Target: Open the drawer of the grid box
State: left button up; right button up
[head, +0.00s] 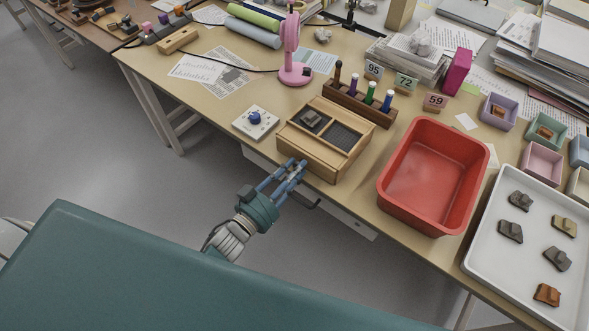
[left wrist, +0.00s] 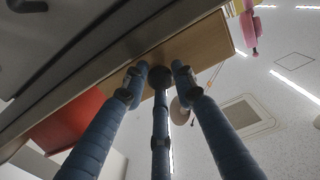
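The wooden grid box (head: 352,158) stands at the desk's front edge in the head view. Its top has two dark mesh compartments, and a grey sherd (head: 311,118) lies in the left one. The drawer front faces my left gripper (head: 292,166); I make out no clear gap around it. The gripper's blue fingertips are at the drawer front, spread a little apart. In the left wrist view the fingers (left wrist: 159,73) surround a dark round spot, which may be the drawer knob or a fingertip; contact is unclear. My right gripper is not in view.
A red bin (head: 425,180) stands right of the box, and a white tray (head: 500,255) with several sherds lies beyond it. A white device with a blue knob (head: 255,119) sits to the left. A marker rack (head: 350,103) is behind. Floor is free before the desk.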

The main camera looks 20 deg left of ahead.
pick_arm(q)
grip_shut()
jog(key=p+v, duration=0.2)
jog(key=v, duration=1)
jog(key=shift+p, duration=0.35)
jog(key=shift+s, duration=0.1)
jog(key=shift+o, duration=1.5)
grip_release()
jog(key=shift+o, duration=0.3)
